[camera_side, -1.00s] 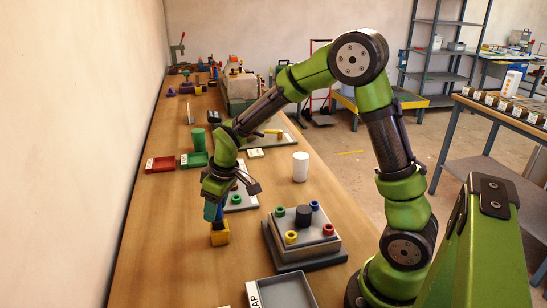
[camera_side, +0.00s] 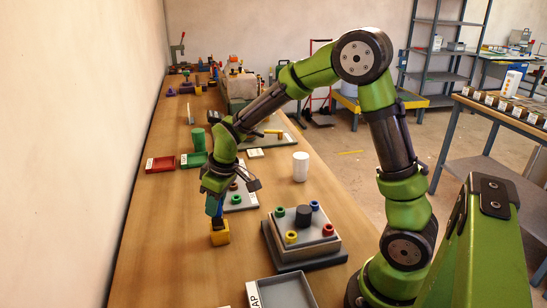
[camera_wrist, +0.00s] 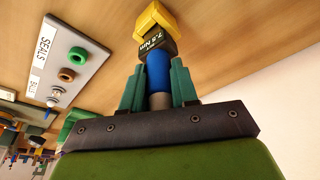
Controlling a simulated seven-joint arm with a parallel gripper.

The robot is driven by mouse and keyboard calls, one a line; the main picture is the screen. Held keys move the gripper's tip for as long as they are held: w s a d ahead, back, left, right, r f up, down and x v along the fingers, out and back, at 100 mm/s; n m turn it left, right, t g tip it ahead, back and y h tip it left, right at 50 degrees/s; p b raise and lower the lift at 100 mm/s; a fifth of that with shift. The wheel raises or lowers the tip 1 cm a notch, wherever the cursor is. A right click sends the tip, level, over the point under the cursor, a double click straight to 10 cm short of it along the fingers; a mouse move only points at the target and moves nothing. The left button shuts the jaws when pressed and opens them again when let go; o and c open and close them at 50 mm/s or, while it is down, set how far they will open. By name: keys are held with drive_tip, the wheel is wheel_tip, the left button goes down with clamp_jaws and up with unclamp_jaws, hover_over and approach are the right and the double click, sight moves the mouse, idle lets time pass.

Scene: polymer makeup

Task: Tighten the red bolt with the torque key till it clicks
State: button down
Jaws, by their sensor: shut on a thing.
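The torque key has a blue handle (camera_wrist: 157,72) and a dark collar marked in Nm (camera_wrist: 154,40). My gripper (camera_wrist: 158,88) is shut on the blue handle, with one teal finger on each side. In the side view my gripper (camera_side: 214,198) points down and the key (camera_side: 218,222) hangs below it. The key's lower end meets a yellow block (camera_side: 220,236) on the table. I cannot tell how deep it sits there. The red bolt (camera_side: 328,230) stands at the right front corner of a grey stepped block (camera_side: 290,250), right of my gripper and apart from it.
The grey block also carries green, blue and yellow bolts and a dark central cylinder (camera_side: 303,215). A SEALS plate (camera_wrist: 72,68) lies close beside my gripper. A white cylinder (camera_side: 300,167) stands behind the block. A grey tray (camera_side: 283,290) lies in front. The left wall runs along the bench.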

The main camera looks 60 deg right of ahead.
drive_tip(key=shift+r, duration=0.25)
drive_tip(key=shift+r, duration=2.35)
drive_tip(key=shift+r, duration=0.1)
drive_tip(key=s+d+r, duration=1)
drive_tip(key=s, duration=0.1)
drive_tip(key=s+n+g+y, duration=0.1)
drive_tip(key=s+n, duration=0.7)
drive_tip(key=s, duration=0.7)
drive_tip(key=shift+a+f+y, duration=0.25)
drive_tip(key=shift+f+y, duration=0.1)
drive_tip(key=shift+y, duration=0.05)
